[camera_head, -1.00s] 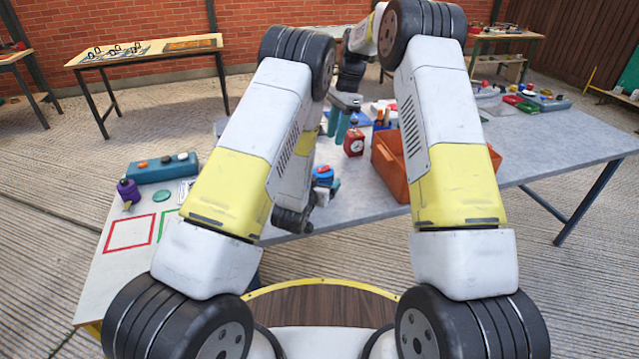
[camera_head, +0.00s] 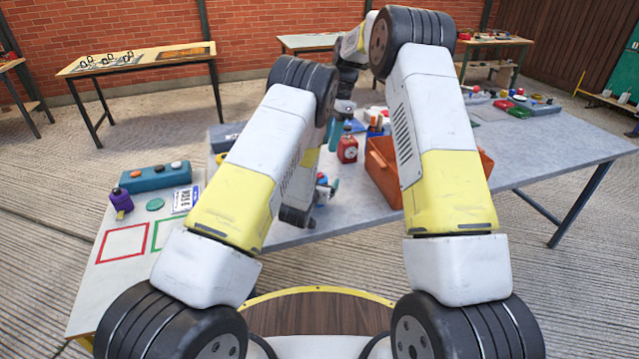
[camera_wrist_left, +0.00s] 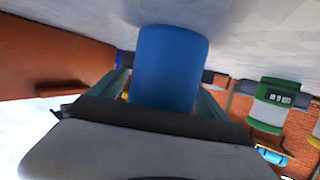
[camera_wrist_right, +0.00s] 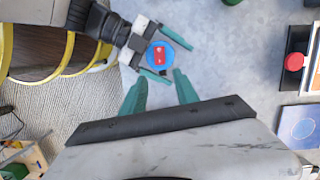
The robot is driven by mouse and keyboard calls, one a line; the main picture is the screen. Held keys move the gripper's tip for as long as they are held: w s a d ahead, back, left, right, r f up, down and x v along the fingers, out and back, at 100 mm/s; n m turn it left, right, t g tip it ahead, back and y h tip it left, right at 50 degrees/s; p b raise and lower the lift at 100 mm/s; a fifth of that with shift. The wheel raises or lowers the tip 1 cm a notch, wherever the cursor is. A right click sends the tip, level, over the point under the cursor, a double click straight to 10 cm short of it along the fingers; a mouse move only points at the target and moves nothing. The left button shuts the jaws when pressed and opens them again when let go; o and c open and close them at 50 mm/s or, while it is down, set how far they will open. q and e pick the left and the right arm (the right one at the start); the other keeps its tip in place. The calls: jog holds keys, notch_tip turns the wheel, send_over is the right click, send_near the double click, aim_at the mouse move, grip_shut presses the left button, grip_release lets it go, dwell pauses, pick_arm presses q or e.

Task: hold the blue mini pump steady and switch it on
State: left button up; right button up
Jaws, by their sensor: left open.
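The blue mini pump (camera_wrist_right: 160,54) shows in the right wrist view as a round blue top with a red part in its middle. It fills the centre of the left wrist view as a blue cylinder (camera_wrist_left: 170,65). My left gripper (camera_wrist_right: 164,57) is open, with a teal finger on either side of the pump; I cannot tell whether they touch it. In the head view the pump (camera_head: 322,178) is mostly hidden by my left arm. My right gripper (camera_wrist_right: 163,90) is open and empty, its fingers pointing towards the pump; its teal fingertips (camera_head: 336,134) show in the head view.
A red bottle-like object (camera_head: 347,149) and an orange crate (camera_head: 381,180) stand beyond on the grey table (camera_head: 540,140). A teal box with buttons (camera_head: 156,178) and a purple object (camera_head: 121,200) are at the left.

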pick_arm(q)
jog(key=c, duration=1.8)
grip_shut()
pick_arm(e)
jog(key=shift+c, duration=0.7)
jog(key=shift+s+a+r, duration=0.1)
jog(key=shift+a+r, duration=0.05)
jog(key=c, duration=0.3)
jog(key=a+r+h, duration=0.1)
jog(key=s+a+r+t+h, duration=0.1)
jog(key=r, duration=0.1)
jog(key=a+r+m+h, duration=0.1)
jog(key=shift+s+a+r, duration=0.15)
jog(key=shift+s+a, duration=0.1)
jog(key=shift+s, duration=0.15)
grip_shut()
jog(key=shift+a+r+m+t+h, duration=0.2)
jog(key=shift+r+m+t+h, duration=0.1)
jog(key=shift+r+t, duration=0.15)
